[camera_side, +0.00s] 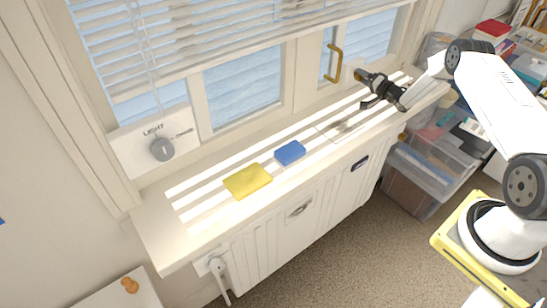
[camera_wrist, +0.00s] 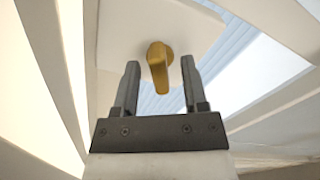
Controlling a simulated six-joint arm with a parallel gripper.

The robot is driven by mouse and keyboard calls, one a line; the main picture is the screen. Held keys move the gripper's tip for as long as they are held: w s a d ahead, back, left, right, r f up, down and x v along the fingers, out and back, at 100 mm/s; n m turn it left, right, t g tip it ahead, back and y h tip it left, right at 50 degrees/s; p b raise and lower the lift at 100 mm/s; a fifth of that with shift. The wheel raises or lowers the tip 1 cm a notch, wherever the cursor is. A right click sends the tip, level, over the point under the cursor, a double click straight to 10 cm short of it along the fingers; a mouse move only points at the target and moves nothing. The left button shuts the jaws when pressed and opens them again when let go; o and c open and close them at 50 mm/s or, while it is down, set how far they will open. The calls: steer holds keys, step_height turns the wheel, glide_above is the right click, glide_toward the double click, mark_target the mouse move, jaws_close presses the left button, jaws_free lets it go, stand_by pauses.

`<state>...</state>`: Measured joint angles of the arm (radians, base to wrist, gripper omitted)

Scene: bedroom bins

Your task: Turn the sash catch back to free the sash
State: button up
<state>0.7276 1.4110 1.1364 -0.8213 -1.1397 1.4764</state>
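The brass sash catch (camera_wrist: 158,66) shows in the wrist view, on a pale mount in front of the window. Its round hub is at the top and its short lever points down towards my gripper. My gripper (camera_wrist: 160,74) is open, with one finger on each side of the lever and visible gaps between. In the side view my gripper (camera_side: 363,91) is at the right part of the window, above the sill. The catch is mostly hidden by the fingers there. A brass pull handle (camera_side: 335,63) is on the sash to the left of my gripper.
The sunlit sill (camera_side: 215,208) holds a yellow cloth (camera_side: 248,181) and a blue block (camera_side: 290,152), both left of my gripper. White blinds (camera_side: 215,35) hang over the panes. A light dial (camera_side: 162,149) is at the far left. Clear bins (camera_side: 415,180) stand at the right.

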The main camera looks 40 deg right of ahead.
steer(key=shift+s, duration=0.15)
steer(key=shift+s, duration=3.75)
